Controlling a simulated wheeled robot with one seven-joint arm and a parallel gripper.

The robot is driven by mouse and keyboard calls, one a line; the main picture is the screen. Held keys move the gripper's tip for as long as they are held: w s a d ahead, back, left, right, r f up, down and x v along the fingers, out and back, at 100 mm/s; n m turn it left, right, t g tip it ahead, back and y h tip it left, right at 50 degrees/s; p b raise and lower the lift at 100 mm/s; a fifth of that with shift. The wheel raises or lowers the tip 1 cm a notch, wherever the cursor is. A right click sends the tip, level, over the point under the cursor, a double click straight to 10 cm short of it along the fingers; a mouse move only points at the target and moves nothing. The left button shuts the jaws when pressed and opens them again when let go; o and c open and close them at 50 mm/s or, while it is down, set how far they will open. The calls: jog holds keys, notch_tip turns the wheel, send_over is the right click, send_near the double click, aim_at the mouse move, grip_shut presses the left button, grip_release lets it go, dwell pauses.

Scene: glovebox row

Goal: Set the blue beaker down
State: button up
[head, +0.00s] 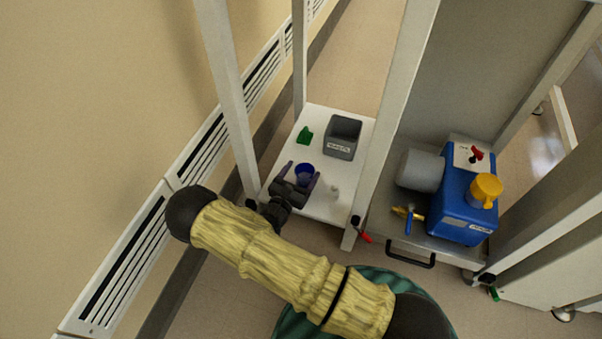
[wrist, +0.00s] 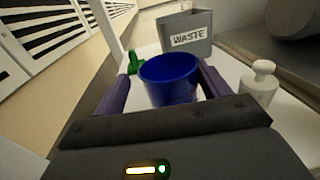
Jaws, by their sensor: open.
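The blue beaker (head: 304,172) stands upright on a white shelf (head: 323,207) in the head view. It also shows in the middle of the wrist view (wrist: 170,80), with its open rim towards me. My gripper (head: 300,176) is open, with one finger on each side of the beaker. In the wrist view my gripper's fingers (wrist: 164,92) flank the beaker. The beaker's lower part is hidden behind the gripper body, so its contact with the shelf is not fully seen.
A grey bin marked WASTE (head: 342,138) stands behind the beaker. A green object (head: 305,134) lies at the back left, and a small white bottle-like item (wrist: 261,82) stands to the right. White frame posts rise around the shelf. A blue machine (head: 466,190) stands further right.

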jog(key=shift+r, duration=0.1)
jog(key=shift+s+a+r, duration=0.1)
jog(key=shift+s+a, duration=0.05)
jog(key=shift+s, duration=0.05)
jog(key=p+v, duration=0.5)
jog(key=v, duration=0.6)
jog(key=shift+s, duration=0.25)
jog(key=shift+a, duration=0.1)
